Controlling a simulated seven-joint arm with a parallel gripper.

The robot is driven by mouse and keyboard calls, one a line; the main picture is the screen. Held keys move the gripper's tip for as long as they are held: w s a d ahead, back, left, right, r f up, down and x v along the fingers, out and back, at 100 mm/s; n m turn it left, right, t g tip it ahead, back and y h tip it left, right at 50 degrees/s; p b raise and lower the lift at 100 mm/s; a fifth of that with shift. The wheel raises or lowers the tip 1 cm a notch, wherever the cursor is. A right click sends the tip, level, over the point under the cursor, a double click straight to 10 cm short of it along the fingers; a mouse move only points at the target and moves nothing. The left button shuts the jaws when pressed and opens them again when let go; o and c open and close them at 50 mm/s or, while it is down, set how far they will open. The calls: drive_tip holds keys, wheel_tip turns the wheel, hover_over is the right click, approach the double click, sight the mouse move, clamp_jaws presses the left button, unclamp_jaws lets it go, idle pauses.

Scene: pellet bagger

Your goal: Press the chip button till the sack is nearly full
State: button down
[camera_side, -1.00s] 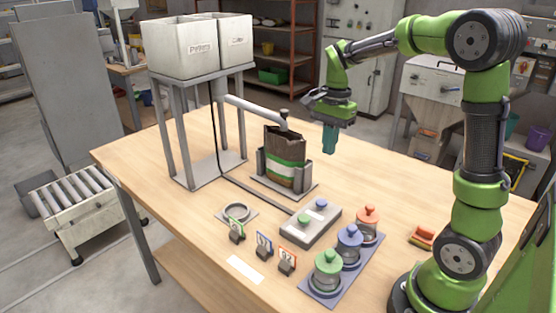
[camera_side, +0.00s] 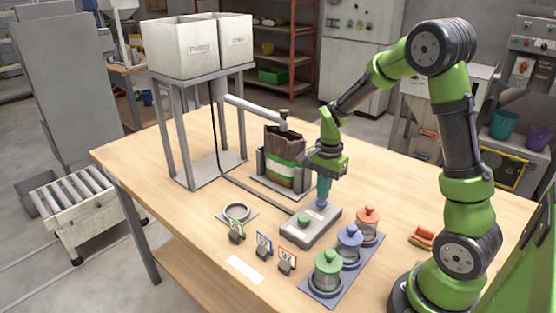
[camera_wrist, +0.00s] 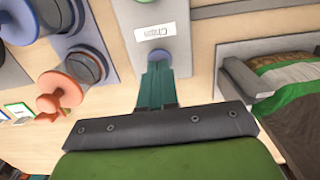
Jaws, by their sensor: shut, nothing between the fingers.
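The grey button box (camera_side: 310,228) lies on the table with a green button (camera_side: 304,218) and a blue button (camera_side: 322,205). My gripper (camera_side: 322,202) is shut and empty, pointing down with its fingertips at the blue button. Contact or press depth cannot be told. In the wrist view, the fingertips (camera_wrist: 158,68) are beside a label reading "Chips" (camera_wrist: 155,32) and mostly hide that button. The brown sack (camera_side: 283,170) with a green and white band stands upright in its grey holder under the spout. It shows partly in the wrist view (camera_wrist: 300,85); its fill level is unclear.
Two white hoppers (camera_side: 180,48) stand on a metal frame, with a pipe (camera_side: 252,108) running to the sack.

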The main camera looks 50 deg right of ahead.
sight(321, 205)
drive_tip(key=shift+f, duration=0.4)
drive_tip(key=shift+f, duration=0.95)
drive_tip(key=shift+s+a+f, duration=0.1)
drive_tip(key=shift+s, duration=0.05)
idle(6.5)
